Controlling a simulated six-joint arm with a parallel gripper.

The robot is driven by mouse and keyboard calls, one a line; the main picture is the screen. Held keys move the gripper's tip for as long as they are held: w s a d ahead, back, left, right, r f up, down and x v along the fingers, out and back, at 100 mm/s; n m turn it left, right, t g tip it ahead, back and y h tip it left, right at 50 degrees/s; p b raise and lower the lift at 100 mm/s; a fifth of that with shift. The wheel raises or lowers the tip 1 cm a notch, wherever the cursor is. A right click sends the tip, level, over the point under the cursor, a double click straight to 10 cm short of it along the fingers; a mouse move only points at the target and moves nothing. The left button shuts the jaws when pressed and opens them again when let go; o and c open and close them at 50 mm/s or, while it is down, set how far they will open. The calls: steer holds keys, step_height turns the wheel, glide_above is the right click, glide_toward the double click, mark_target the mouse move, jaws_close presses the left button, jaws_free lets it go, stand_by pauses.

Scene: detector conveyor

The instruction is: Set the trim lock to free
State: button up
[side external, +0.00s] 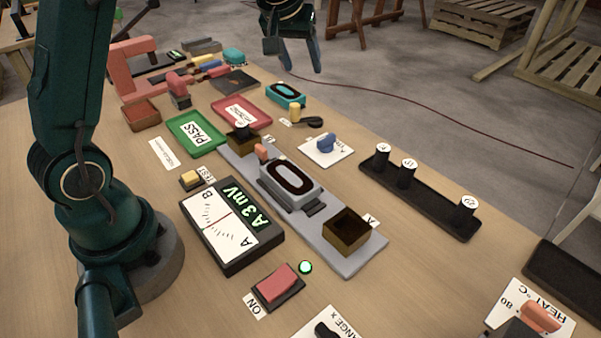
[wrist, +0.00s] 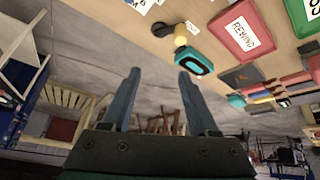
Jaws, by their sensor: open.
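My gripper (side external: 299,66) is open and empty, high beyond the far edge of the table. In the wrist view its two blue fingers (wrist: 158,74) stand apart with nothing between them. No label that I can read says trim lock. A blue knob (side external: 326,145) sits on a white plate (side external: 340,155) whose lettering is too small to read. Behind it is a small yellow post (side external: 295,112) with a black lever or knob (side external: 313,122) beside it; the yellow post (wrist: 180,40) also shows in the wrist view. My gripper is apart from all of these.
A grey conveyor base (side external: 350,265) carries a counter and brown boxes. Black posts stand on a dark rack (side external: 430,205) to the right. The meter (side external: 225,225), red ON switch (side external: 278,285), green PASS tray (side external: 220,138) and red tray (side external: 265,118) crowd the table.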

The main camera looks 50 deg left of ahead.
mark_target(294, 106)
steer(key=a+f, duration=0.1)
steer(key=f, duration=0.2)
steer(key=a+f+g, duration=0.1)
steer(key=f, duration=0.2)
steer(key=a+f+g, duration=0.1)
steer(key=f, duration=0.2)
steer(key=shift+w+a+n, duration=0.3)
steer(key=shift+w+a, duration=0.05)
steer(key=shift+a, duration=0.05)
steer(key=shift+x, duration=2.25)
jaws_close()
